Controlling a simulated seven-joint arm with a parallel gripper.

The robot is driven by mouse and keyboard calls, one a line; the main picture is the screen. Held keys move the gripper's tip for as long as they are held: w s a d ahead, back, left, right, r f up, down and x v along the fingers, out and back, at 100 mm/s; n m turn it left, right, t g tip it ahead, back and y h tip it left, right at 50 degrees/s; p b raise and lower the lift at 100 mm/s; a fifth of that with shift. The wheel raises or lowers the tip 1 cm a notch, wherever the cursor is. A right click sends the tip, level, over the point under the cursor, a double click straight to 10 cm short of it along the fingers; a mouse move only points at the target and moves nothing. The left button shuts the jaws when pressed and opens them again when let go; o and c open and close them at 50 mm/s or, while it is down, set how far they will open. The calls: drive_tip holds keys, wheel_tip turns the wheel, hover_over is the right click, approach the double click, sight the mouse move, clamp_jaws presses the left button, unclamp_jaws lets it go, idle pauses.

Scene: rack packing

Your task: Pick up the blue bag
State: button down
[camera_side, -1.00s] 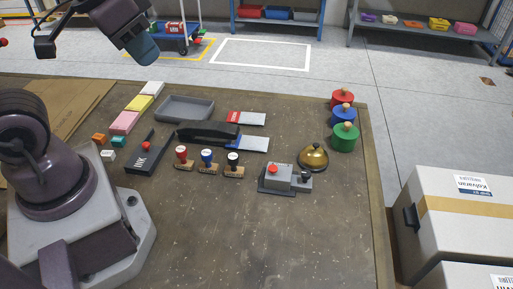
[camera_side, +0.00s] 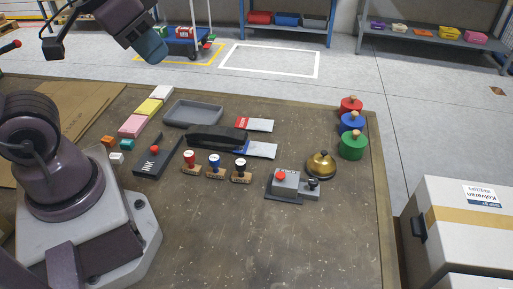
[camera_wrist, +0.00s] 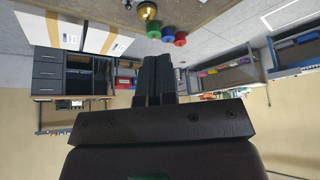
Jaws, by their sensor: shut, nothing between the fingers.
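Nothing in view is clearly a blue bag. My gripper (camera_side: 152,47) is high at the upper left of the side view, away from the table objects. In the wrist view my gripper's dark fingers (camera_wrist: 155,60) are together and hold nothing.
On the table (camera_side: 250,235) are a grey tray (camera_side: 193,113), several stamps (camera_side: 215,165), a grey device with a red button (camera_side: 284,184), a brass bell (camera_side: 321,165) and round colored containers (camera_side: 352,145). Boxes (camera_side: 465,225) stand at right. The table's front is clear.

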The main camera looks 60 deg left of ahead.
drive_tip(key=shift+c, duration=1.2)
unclamp_jaws()
drive_tip(key=n+g, duration=0.6)
drive_tip(key=n, duration=2.1)
hover_over(261, 146)
wheel_tip(261, 146, down, 22)
wheel_tip(261, 146, down, 13)
drive_tip(key=shift+r, duration=0.1)
